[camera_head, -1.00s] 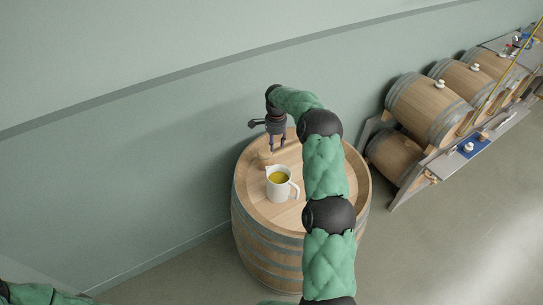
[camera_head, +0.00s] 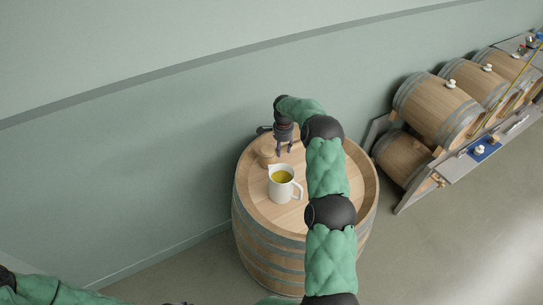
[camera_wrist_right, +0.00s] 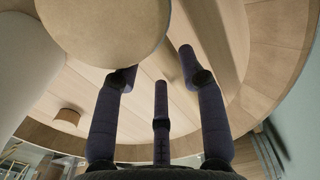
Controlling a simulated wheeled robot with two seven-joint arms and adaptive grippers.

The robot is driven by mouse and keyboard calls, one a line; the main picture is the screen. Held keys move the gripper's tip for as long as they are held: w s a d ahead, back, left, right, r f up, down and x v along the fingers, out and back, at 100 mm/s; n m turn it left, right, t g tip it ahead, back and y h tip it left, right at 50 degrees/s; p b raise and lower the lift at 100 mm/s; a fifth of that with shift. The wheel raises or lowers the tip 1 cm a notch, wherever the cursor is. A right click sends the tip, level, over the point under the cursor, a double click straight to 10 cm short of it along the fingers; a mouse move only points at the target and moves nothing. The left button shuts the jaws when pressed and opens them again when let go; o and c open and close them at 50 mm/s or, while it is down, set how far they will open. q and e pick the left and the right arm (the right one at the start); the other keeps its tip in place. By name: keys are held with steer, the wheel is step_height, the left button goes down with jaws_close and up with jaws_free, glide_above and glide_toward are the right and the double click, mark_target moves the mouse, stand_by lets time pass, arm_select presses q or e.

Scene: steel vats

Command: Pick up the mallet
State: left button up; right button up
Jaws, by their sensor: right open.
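A round, pale wooden piece (camera_head: 267,154), which looks like the mallet's head, stands on the barrel top (camera_head: 258,201) behind a white jug (camera_head: 285,190). In the right wrist view its flat round face (camera_wrist_right: 105,28) is large at the upper left, close to the fingers. I cannot make out a handle for certain. My right gripper (camera_head: 284,150) is open and empty, pointing down just to the right of the wooden piece. Its spread fingers (camera_wrist_right: 155,68) show in the wrist view with nothing between them. My left arm (camera_head: 60,292) shows at the lower left; its gripper is not identifiable.
The jug holds yellow liquid and stands in front of the wooden piece. A small wooden plug (camera_wrist_right: 66,118) shows in the wrist view. The wall (camera_head: 130,190) is close behind the barrel. Racked barrels (camera_head: 438,108) stand at the right. Floor is clear lower right.

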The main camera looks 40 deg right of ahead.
mark_target(282, 150)
step_height(282, 150, down, 4)
steer(key=shift+w+d, duration=0.1)
jaws_close()
steer(key=shift+w+r, duration=0.1)
steer(key=shift+r, duration=0.05)
steer(key=shift+d+r, duration=0.1)
steer(key=shift+r, duration=0.55)
step_height(282, 150, up, 2)
steer(key=shift+r, duration=0.1)
steer(key=s+d+r, duration=0.9)
steer(key=s+d, duration=0.1)
steer(key=shift+r+b, duration=0.3)
